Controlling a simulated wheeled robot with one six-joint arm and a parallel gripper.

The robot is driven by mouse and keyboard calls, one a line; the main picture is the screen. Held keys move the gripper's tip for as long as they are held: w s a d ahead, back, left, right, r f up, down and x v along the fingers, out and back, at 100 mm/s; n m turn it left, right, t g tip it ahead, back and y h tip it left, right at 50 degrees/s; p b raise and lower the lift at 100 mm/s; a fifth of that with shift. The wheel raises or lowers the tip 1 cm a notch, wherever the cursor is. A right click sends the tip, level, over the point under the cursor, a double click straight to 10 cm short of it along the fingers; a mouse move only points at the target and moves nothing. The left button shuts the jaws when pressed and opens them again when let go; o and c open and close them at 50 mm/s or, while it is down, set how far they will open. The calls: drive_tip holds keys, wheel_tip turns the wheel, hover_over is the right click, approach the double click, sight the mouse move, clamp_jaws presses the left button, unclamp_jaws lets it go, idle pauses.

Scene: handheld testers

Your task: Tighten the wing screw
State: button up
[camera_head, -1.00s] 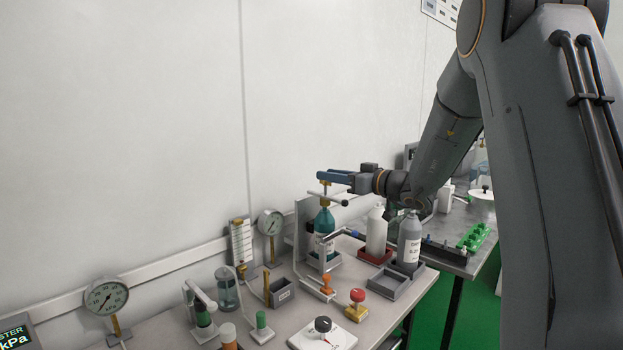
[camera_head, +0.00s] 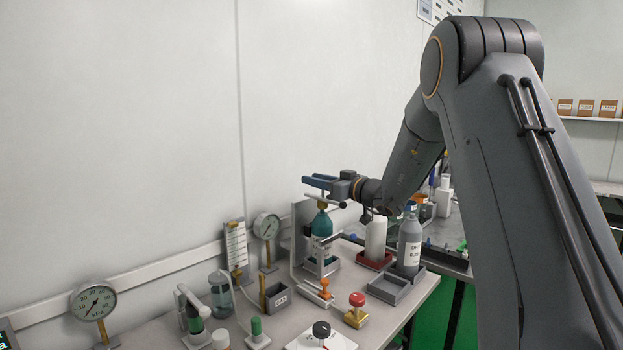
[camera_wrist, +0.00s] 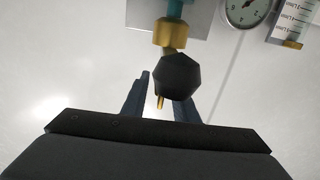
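The wing screw (camera_head: 322,203) is a brass piece with a cross bar on top of a teal bottle (camera_head: 322,225), which stands upright in a grey holder. In the wrist view a black, faceted knob (camera_wrist: 177,77), seemingly the bar's near end, shows large below a brass collar (camera_wrist: 170,33). My gripper (camera_head: 314,182) is level, at the top of the screw. Its blue fingers are apart in the wrist view, with a thin brass piece (camera_wrist: 160,101) between them. The knob hides part of the right finger. I cannot tell whether the fingers touch the screw.
A white bottle (camera_head: 376,240) and a grey bottle (camera_head: 410,244) stand in trays under and right of my arm. Dial gauges (camera_head: 267,227) line the wall at left. An orange-handled valve (camera_head: 324,290) and a red-knobbed part (camera_head: 356,307) sit in front. The air left of the gripper is clear.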

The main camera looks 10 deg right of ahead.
drive_tip(key=shift+x, duration=0.85)
clamp_jaws()
drive_tip(key=h+b, duration=0.1)
drive_tip(key=b, duration=0.2)
drive_tip(key=m+t+b, duration=0.1)
drive_tip(key=b, duration=0.3)
drive_tip(key=shift+w+d+h+b, duration=0.2)
drive_tip(key=shift+w+h+b, duration=0.1)
drive_tip(key=shift+w+h, duration=0.1)
drive_tip(key=b, duration=0.5)
drive_tip(key=m+h+b, duration=0.1)
drive_tip(key=b, duration=0.4)
drive_tip(key=shift+w+d+f+t, duration=0.1)
drive_tip(key=shift+w+f+t, duration=0.2)
drive_tip(key=shift+f, duration=0.1)
drive_tip(key=h+b, duration=0.1)
drive_tip(key=b, duration=0.4)
drive_tip(key=m+b, duration=0.1)
drive_tip(key=b, duration=0.4)
drive_tip(key=shift+s+d+f+t+h, duration=0.1)
drive_tip(key=shift+d+t+h, duration=0.2)
drive_tip(key=shift+h, duration=0.1)
drive_tip(key=m+h+b, duration=0.1)
drive_tip(key=b, duration=0.4)
drive_tip(key=shift+s+d+h, duration=0.1)
drive_tip(key=shift+d+h, duration=0.05)
drive_tip(key=shift+h, duration=0.15)
